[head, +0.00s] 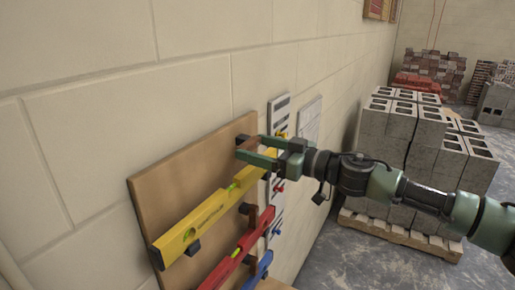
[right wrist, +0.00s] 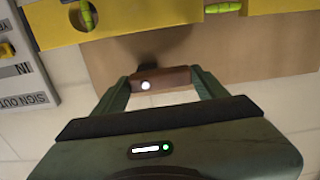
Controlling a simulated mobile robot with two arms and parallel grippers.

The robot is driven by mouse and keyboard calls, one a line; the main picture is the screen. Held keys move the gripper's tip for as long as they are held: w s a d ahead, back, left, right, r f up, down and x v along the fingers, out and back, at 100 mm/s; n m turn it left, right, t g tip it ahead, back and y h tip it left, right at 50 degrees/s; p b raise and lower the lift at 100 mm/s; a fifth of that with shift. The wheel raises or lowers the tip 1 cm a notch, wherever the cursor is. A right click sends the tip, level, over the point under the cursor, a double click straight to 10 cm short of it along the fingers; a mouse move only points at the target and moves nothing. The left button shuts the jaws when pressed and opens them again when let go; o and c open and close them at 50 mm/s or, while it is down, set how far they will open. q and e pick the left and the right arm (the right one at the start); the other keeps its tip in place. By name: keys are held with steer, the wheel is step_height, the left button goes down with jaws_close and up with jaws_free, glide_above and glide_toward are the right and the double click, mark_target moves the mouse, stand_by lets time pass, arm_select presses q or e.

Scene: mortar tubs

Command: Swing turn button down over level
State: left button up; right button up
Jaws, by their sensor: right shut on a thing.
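The yellow level (head: 208,213) rests slantwise in the picture on the wooden wall board (head: 150,196); its yellow body and green vials fill the top of the right wrist view (right wrist: 262,8). The brown turn button (right wrist: 172,78) sits by the level's edge, lengthwise along it and apart from it, not across it. My right gripper (right wrist: 165,80) is shut on the turn button, a finger at each end. In the head view my right gripper (head: 239,149) is at the board's upper edge, largely hiding the button. My left gripper is not in view.
A red level (head: 238,250) and a blue level (head: 259,272) hang below the yellow one. A white sign-out board (head: 279,104) is on the wall beside the wooden board. Grey concrete blocks (head: 398,123) stand on a pallet (head: 400,236) at right, with bare floor around it.

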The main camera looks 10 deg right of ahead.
steer(key=shift+f, duration=0.1)
steer(key=n, duration=0.3)
steer(key=shift+f, duration=0.2)
steer(key=shift+w+d+f+n, duration=0.1)
steer(key=shift+f+n, duration=0.05)
steer(key=shift+n, duration=0.8)
steer(key=shift+w+f+n, duration=0.1)
steer(key=shift+n, duration=0.85)
steer(key=o, duration=1.4)
